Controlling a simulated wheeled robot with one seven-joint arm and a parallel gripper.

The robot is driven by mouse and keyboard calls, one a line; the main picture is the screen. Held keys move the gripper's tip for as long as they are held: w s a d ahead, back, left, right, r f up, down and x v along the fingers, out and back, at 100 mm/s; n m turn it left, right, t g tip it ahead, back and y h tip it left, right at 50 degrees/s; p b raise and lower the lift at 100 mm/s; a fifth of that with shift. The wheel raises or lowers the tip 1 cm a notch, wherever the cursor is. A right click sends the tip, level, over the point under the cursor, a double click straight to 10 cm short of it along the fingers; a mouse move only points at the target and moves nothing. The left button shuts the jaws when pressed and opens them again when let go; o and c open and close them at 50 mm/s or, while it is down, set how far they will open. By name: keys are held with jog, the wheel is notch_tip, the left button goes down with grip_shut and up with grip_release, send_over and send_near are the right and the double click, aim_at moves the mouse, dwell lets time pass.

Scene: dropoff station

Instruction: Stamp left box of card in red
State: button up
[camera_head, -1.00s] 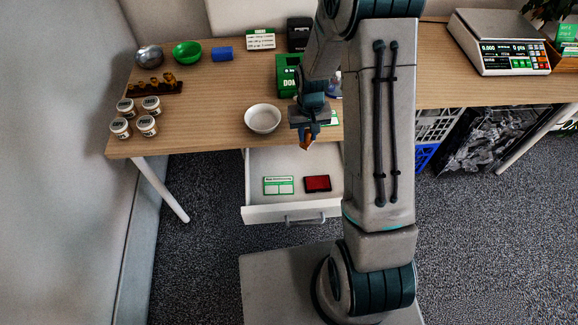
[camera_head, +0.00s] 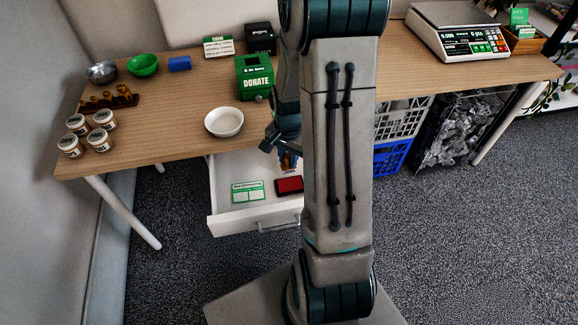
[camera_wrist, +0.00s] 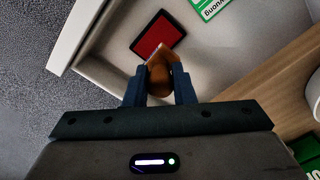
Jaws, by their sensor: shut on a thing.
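My gripper (camera_head: 284,155) is shut on a brown wooden stamp (camera_wrist: 158,77), pointing down over the open drawer. In the wrist view the stamp's end overlaps the near edge of the red ink pad (camera_wrist: 158,36); I cannot tell whether they touch. The pad also shows in the head view (camera_head: 289,186), partly beside my arm. The white and green card (camera_head: 247,192) lies flat in the drawer, left of the pad, with two boxes on it. A green-bordered corner of it shows in the wrist view (camera_wrist: 208,6). The stamp's face is hidden.
The white drawer (camera_head: 225,223) is pulled out under the wooden table (camera_head: 165,130). On the table are a white bowl (camera_head: 224,122), a green donation box (camera_head: 254,77), several jars (camera_head: 100,140) and a wooden rack (camera_head: 108,101). My arm hides the drawer's right side.

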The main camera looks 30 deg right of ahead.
aim_at(290, 171)
jog(key=shift+s+d+f, duration=0.15)
jog(key=shift+d+f, duration=0.05)
jog(key=shift+f, duration=0.1)
jog(key=shift+f+b, duration=2.2)
jog(key=shift+f, duration=0.6)
jog(key=shift+f+b, duration=0.55)
jog(key=shift+r, duration=0.1)
jog(key=shift+r+p, duration=2.65)
jog(key=shift+r, duration=0.8)
jog(key=shift+r, duration=0.1)
